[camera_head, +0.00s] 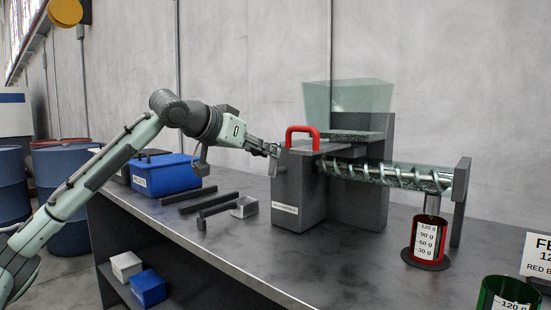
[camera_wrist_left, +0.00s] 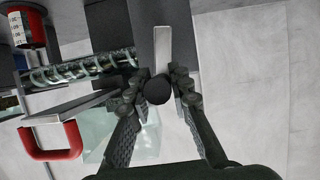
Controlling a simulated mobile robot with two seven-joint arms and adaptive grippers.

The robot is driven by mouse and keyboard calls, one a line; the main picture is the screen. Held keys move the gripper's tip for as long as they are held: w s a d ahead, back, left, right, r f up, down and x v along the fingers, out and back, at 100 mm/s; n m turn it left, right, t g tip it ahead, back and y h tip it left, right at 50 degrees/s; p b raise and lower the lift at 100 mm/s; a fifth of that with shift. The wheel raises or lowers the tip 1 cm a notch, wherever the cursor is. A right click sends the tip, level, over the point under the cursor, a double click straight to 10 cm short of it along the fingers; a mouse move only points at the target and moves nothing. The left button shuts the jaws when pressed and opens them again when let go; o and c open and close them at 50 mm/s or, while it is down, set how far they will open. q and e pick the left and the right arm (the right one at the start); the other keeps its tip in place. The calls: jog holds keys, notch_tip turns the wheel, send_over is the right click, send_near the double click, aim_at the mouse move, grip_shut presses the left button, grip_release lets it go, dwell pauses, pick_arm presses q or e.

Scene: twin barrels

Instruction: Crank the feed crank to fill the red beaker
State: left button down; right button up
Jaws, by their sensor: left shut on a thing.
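My left gripper (camera_head: 272,151) is at the left side of the grey feeder housing (camera_head: 300,190). In the left wrist view its fingers are shut on the dark round knob (camera_wrist_left: 158,90) of the feed crank, whose pale metal arm (camera_wrist_left: 162,48) shows beyond. The crank is mostly hidden in the head view. The red beaker (camera_head: 427,245) stands upright on the bench under the outlet end of the clear screw tube (camera_head: 390,177); it also shows in the left wrist view (camera_wrist_left: 27,25). I cannot tell its fill level. My right gripper is not in view.
A red handle (camera_head: 302,130) rises from the housing top beside the clear hopper (camera_head: 348,98). A green beaker (camera_head: 508,292) and a sign (camera_head: 538,254) stand at the front right. A blue bin (camera_head: 166,174) and dark bars (camera_head: 216,204) lie left. The bench front middle is clear.

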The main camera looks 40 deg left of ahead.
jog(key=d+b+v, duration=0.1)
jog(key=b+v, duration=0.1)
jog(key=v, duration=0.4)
pick_arm(q)
jog(key=a+f+n+t+h+b, duration=0.1)
jog(key=a+f+n+h, duration=0.1)
jog(key=a+n+h, duration=0.3)
jog(key=shift+w+a+f+n+h, duration=0.3)
jog(key=shift+a+n+h, duration=0.15)
jog(key=shift+n, duration=1.95)
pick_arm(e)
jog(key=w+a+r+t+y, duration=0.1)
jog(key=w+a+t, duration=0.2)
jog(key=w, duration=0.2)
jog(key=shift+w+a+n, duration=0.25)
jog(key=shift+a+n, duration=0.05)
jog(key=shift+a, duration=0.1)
pick_arm(q)
jog(key=shift+a, duration=0.1)
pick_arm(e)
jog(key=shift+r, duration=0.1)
pick_arm(q)
jog(key=c, duration=1.4)
grip_release()
jog(key=shift+o, duration=0.2)
jog(key=shift+s, duration=0.1)
jog(key=v, duration=1.2)
jog(key=shift+f, duration=0.2)
